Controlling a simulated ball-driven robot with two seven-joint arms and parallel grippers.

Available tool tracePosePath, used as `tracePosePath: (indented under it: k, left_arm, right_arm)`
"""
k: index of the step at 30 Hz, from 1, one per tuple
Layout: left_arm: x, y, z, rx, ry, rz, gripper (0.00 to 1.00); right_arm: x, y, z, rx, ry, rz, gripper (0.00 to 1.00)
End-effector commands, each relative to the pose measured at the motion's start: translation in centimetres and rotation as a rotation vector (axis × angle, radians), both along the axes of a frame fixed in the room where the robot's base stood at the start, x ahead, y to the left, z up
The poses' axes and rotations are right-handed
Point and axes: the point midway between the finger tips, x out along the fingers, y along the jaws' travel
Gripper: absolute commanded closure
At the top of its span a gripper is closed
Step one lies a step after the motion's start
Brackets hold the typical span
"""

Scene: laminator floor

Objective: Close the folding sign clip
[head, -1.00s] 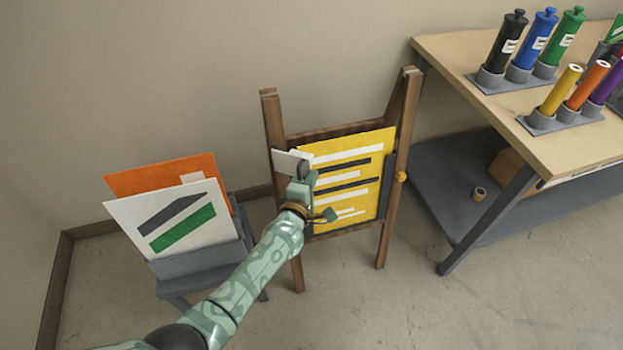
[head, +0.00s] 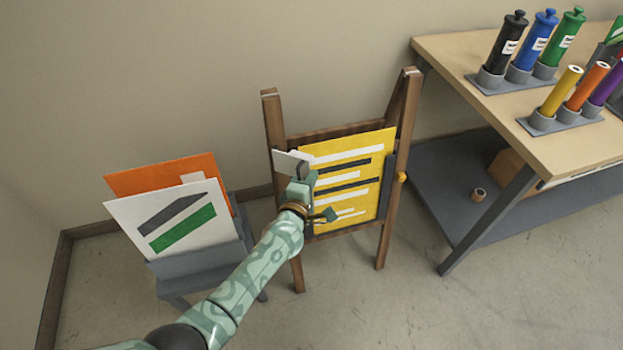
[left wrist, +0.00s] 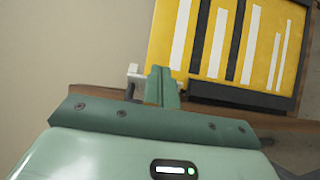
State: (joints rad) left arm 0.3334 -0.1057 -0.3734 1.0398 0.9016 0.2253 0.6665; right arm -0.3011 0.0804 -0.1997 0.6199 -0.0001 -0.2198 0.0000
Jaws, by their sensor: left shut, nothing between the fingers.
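The folding sign is a brown wooden frame (head: 273,120) standing on the floor, with a yellow sheet (head: 352,160) with white and dark bars on its front. A small white plate with a grey part (head: 287,162), which looks like the clip, sticks out at the sheet's upper left edge; it also shows in the left wrist view (left wrist: 134,74). My left gripper (head: 301,186) is shut and empty, right by this piece and over the sheet's left edge. Its fingers (left wrist: 162,86) appear close together beside the white piece; contact is unclear. My right gripper is out of view.
A grey rack (head: 190,266) with orange and white boards stands left of the sign. Floor in front right is clear.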

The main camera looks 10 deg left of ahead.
Motion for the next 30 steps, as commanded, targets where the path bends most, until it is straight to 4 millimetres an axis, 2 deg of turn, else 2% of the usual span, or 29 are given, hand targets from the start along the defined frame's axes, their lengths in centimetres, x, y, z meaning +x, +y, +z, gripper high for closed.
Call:
tracePosePath:
  k: [10, 14, 17, 24, 30]
  left_arm:
    - [0.0, 0.0, 0.0, 0.000, 0.000, 0.000, 1.00]
    - [-0.8, 0.2, 0.3, 0.000, 0.000, 0.000, 1.00]
    - [-2.4, 0.6, 0.7, 0.001, 0.000, 0.001, 1.00]
    - [-8.7, 2.0, 1.8, 0.001, 0.001, -0.001, 1.00]
    - [-13.2, 3.1, 2.4, 0.001, 0.001, 0.000, 1.00]
  right_arm:
    - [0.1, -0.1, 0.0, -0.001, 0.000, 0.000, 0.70]
    - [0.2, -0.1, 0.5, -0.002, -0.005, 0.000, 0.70]
    - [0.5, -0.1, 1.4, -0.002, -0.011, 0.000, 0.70]
    - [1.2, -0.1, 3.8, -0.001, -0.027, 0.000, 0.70]
    - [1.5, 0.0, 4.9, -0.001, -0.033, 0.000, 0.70]
